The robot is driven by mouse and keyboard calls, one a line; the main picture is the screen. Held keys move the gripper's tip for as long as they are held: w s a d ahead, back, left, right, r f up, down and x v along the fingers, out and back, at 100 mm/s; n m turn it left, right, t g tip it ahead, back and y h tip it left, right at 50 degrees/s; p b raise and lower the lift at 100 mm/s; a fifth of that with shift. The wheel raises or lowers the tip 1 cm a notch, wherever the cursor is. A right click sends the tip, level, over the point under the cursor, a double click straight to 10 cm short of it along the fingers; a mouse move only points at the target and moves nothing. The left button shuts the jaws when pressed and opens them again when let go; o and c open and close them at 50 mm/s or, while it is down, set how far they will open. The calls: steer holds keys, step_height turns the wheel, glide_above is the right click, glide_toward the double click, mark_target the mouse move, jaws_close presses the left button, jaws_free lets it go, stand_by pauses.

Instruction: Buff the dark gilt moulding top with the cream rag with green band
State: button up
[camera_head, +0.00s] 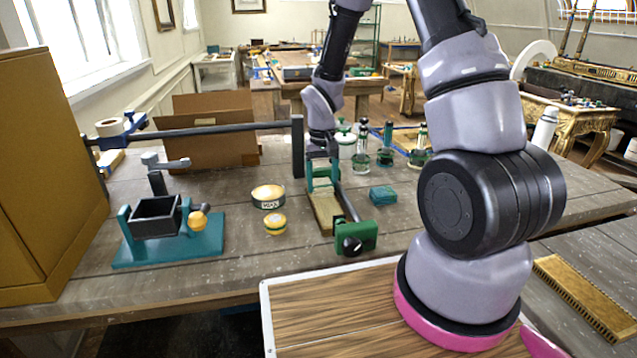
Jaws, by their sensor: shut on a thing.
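My gripper (322,152) points down over the far end of a green and dark clamp on the workbench. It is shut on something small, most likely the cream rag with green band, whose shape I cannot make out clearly. Green parts show just under the fingers. A gilt moulding piece (324,212) lies lengthwise in the clamp, with its near end by the green end block (352,240) and black knob. Its far end is partly hidden beneath my gripper. I cannot tell whether the held thing touches the moulding.
A wax tin (268,196) and a small yellow tin (275,224) stand left of the clamp. A teal stand with a black pot (156,216) is farther left. A teal block (383,195) is to the right. Bottles and a jar (345,138) stand behind; a cardboard box (208,150) is at back left.

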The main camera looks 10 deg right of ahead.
mark_target(321, 189)
steer(key=shift+a+r, duration=0.1)
steer(key=shift+a, duration=0.85)
steer(key=shift+d, duration=0.5)
steer(key=shift+s, duration=1.55)
steer(key=shift+s+f, duration=0.2)
steer(key=shift+s, duration=2)
steer(key=shift+s+r, duration=0.2)
steer(key=shift+s, duration=2.35)
steer(key=shift+d+f, duration=0.1)
steer(key=shift+d, duration=0.4)
steer(key=shift+a, duration=1.05)
steer(key=shift+d+f, duration=0.1)
steer(key=shift+d, duration=0.9)
steer(key=shift+a, duration=0.95)
steer(key=shift+d+r, duration=0.2)
steer(key=shift+d, duration=0.8)
steer(key=shift+a+f, duration=0.15)
steer(key=shift+a, duration=0.85)
steer(key=shift+d, duration=0.5)
steer(key=shift+w, duration=4.9)
